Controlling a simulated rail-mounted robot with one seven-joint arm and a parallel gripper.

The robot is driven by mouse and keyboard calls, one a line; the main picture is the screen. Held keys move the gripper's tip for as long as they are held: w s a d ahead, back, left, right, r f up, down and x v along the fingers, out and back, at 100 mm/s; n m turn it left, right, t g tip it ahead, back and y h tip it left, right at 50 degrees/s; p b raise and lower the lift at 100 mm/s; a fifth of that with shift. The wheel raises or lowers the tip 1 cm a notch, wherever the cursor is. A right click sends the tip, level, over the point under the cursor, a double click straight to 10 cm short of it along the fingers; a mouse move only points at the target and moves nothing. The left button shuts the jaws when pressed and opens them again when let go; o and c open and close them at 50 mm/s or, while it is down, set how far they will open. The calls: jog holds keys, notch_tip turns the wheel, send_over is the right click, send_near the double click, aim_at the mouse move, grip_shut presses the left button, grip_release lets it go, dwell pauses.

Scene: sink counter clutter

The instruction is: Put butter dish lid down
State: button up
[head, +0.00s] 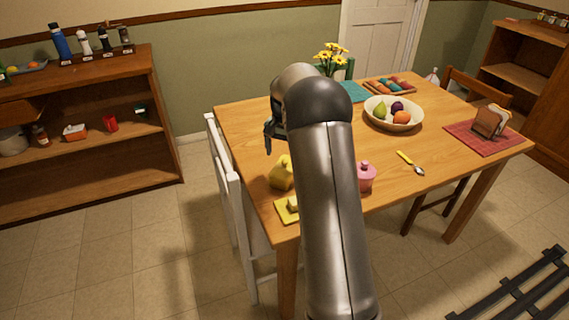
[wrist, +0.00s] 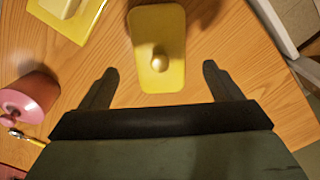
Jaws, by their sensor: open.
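The yellow butter dish lid (head: 281,174), with a round knob on top, appears to rest on the table near its left edge. In the wrist view the lid (wrist: 158,25) is seen from above, knob up, ahead of and between my fingers. My gripper (wrist: 160,67) is open, with one finger on each side of the lid's near end and clear gaps on both sides. In the head view my gripper (head: 268,139) is above the table, partly hidden by my arm. The yellow butter dish (head: 284,211) with butter lies apart from the lid, partly hidden by my arm; the wrist view shows it too (wrist: 88,20).
A pink lidded jar (head: 366,177) and a yellow-handled spoon (head: 410,163) are right of my arm. A fruit bowl (head: 393,124), flowers (head: 331,58) and a bread holder (head: 489,122) stand farther off. A white chair (head: 229,180) is against the left edge.

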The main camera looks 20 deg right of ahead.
aim_at(284, 161)
notch_tip(284, 161, up, 5)
jog(key=shift+r, duration=0.3)
jog(key=s+a+r+n, duration=0.25)
jog(key=s+a, duration=0.35)
jog(key=s, duration=0.3)
jog(key=s+a+r+n, duration=0.1)
jog(key=s+a+n, duration=0.2)
jog(key=s+a, duration=0.4)
jog(key=s+a+f+n, duration=0.2)
jog(key=s, duration=0.8)
jog(key=s+a+f+n, duration=0.2)
jog(key=s+a, duration=0.1)
jog(key=s, duration=0.7)
jog(key=shift+s+f, duration=0.15)
jog(key=shift+f, duration=0.2)
